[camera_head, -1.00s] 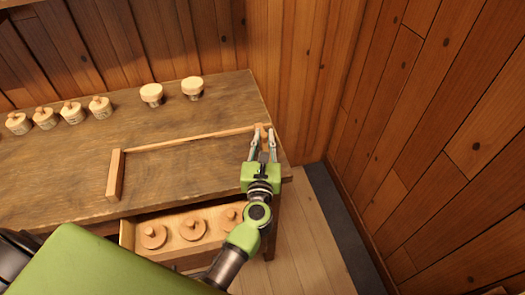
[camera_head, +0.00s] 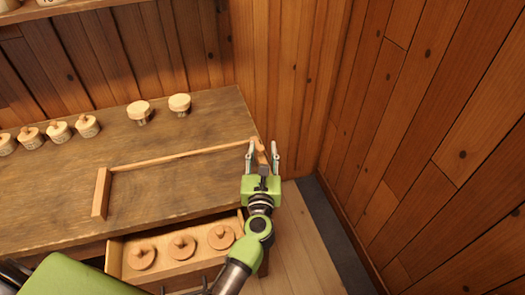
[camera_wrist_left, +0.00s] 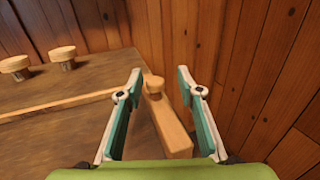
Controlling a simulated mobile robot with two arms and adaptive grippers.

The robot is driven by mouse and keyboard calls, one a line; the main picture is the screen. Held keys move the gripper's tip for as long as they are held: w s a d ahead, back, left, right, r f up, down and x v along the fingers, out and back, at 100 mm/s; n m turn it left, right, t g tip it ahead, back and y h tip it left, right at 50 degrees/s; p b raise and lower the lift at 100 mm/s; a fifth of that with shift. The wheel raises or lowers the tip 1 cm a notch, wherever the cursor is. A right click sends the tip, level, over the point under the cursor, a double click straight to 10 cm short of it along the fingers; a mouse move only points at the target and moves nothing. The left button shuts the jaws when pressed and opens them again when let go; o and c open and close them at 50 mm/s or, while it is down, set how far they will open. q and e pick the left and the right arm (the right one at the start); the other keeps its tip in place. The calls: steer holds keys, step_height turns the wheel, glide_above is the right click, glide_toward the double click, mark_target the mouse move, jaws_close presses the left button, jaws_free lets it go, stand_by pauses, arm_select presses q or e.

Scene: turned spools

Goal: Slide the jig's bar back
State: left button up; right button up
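The jig is a pale wooden frame on the worktable. Its long thin strip (camera_head: 180,157) runs from a left end block (camera_head: 101,193) to a short wooden bar (camera_head: 260,151) at the table's right edge. In the wrist view there are gaps between the bar and both fingers (camera_wrist_left: 162,95). My right gripper does not show.
Several knobbed spools (camera_head: 59,132) and two plain-topped ones (camera_head: 180,104) stand at the table's back. An open drawer (camera_head: 115,262) below holds knobbed discs (camera_head: 182,247). Plank walls (camera_head: 430,130) close the back and right. The tabletop inside the jig is clear.

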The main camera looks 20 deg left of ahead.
arm_select(q)
steer(key=shift+s, duration=0.45)
steer(key=v, duration=1.1)
steer(key=shift+d, duration=0.2)
